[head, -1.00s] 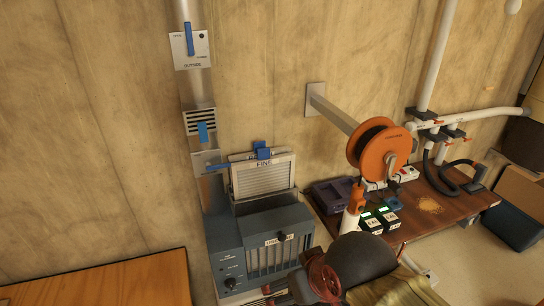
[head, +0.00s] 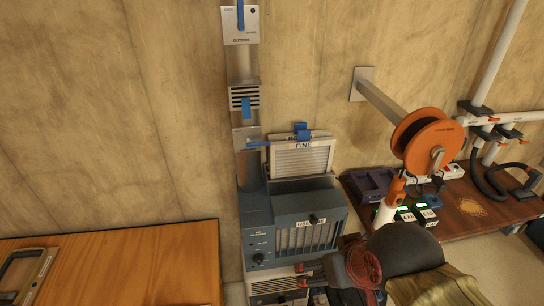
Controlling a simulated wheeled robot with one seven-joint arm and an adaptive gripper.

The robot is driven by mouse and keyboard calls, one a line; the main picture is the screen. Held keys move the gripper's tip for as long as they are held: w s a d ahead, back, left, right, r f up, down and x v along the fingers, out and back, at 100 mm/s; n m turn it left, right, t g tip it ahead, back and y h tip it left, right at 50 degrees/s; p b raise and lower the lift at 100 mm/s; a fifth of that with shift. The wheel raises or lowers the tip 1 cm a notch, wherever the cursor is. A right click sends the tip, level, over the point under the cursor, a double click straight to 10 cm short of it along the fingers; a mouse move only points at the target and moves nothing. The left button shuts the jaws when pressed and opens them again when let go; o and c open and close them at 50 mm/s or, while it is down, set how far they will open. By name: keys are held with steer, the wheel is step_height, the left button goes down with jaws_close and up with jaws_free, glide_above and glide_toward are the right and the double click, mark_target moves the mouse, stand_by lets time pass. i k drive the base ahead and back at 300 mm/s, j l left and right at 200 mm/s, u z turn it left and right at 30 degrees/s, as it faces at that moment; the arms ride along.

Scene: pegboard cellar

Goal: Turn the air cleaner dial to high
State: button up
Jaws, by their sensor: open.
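The air cleaner (head: 290,222) is a blue-grey box with a slatted front against the wall, at the middle of the head view. Its dial (head: 258,259) is a small dark knob at the lower left of the front panel. The labels beside it are too small to read, so I cannot tell its setting. My gripper (head: 300,275) is low in front of the cleaner, to the right of the dial and slightly below it, pointing left. Its dark and red fingers are apart and empty. It appears clear of the dial.
A filter marked FINE (head: 302,158) stands above the cleaner. An orange reel (head: 425,140) hangs on a wall arm at right, over a wooden bench (head: 470,222) with chargers and a purple tray (head: 371,185). A wooden table (head: 110,265) is at left.

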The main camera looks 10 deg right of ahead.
mark_target(257, 257)
steer(key=i+l, duration=0.1)
steer(key=l, duration=0.25)
steer(key=i+l+u, duration=0.1)
steer(key=l, duration=0.65)
steer(key=u, duration=1.55)
steer(key=i+l, duration=0.05)
